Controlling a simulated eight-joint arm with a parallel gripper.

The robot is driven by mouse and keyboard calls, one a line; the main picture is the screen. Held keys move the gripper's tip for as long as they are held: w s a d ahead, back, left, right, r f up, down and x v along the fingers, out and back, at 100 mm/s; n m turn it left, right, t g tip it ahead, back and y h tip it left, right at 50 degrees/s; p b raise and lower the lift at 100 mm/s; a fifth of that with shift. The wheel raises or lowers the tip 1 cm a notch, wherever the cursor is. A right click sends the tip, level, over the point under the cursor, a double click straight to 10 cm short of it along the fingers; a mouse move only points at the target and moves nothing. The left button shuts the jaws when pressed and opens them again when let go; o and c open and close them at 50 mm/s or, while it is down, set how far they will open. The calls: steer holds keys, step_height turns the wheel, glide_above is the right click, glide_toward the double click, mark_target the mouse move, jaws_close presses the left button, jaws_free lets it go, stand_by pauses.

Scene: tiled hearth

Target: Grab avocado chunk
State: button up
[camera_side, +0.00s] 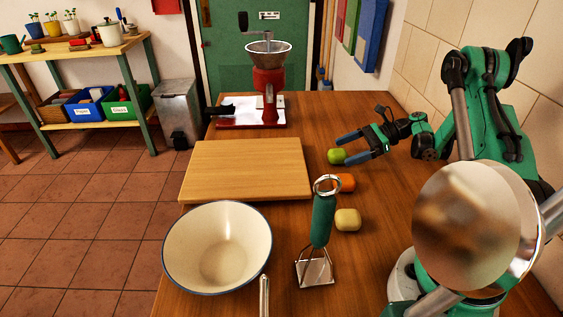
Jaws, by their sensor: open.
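A small green rounded piece (335,156), which looks like the avocado chunk, lies on the wooden table near its right side, beyond an orange piece. My gripper (342,149) reaches in from the right with its two blue fingers apart and pointing left. The fingertips overlap the green piece in this view, and one finger partly covers it. I cannot tell how high the fingers are above the table or whether they touch the piece. Nothing is held.
An orange piece (346,183) and a pale yellow piece (348,220) lie nearer. A masher with green handle (323,220) stands by a cream bowl (188,250). A cutting board (245,165) lies left, a red mill (268,82) behind. A shiny round disc (470,225) blocks the right front.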

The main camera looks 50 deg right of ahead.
steer(key=shift+x, duration=1.9)
steer(key=shift+c, duration=0.2)
jaws_close()
